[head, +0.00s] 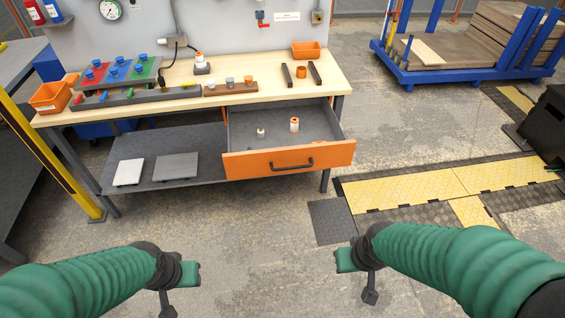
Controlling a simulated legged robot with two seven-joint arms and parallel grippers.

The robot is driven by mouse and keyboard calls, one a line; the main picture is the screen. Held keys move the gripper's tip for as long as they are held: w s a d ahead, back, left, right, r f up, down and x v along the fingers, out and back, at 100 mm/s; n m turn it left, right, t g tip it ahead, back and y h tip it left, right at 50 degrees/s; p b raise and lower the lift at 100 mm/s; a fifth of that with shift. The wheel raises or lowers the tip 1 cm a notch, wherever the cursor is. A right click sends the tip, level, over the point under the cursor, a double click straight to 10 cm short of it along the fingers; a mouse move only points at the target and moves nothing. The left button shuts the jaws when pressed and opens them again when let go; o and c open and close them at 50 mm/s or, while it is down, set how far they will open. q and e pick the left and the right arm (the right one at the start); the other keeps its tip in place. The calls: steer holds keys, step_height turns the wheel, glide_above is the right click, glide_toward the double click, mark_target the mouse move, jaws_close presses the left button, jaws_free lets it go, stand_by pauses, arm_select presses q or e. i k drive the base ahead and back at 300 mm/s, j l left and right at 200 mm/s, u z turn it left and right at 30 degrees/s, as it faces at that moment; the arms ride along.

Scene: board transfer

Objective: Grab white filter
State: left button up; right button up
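Two small white items lie in the open orange-fronted drawer (230,163): a white cylinder with orange ends (294,125) and a smaller whitish piece (261,132) to its left. I cannot tell which of them is the white filter. Another white piece with an orange band (200,60) stands on a dark base on the bench top. My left gripper (182,287) and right gripper (357,280) hang over the floor in front of the bench, well apart from the drawer. Nothing shows in either one; their finger opening is unclear.
The wooden bench (270,87) holds a coloured board (118,74), a brown block with knobs (229,87) and orange bins (305,50). Grey and white plates (176,167) lie on the lower shelf. A blue cart (450,73) stands at the back right. Floor before the bench is clear.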

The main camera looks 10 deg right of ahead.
mark_target(294, 121)
steer(key=i+u, duration=0.1)
steer(key=i, duration=0.95)
steer(key=i+l+u, duration=0.1)
steer(key=i, duration=0.9)
steer(key=l, duration=0.1)
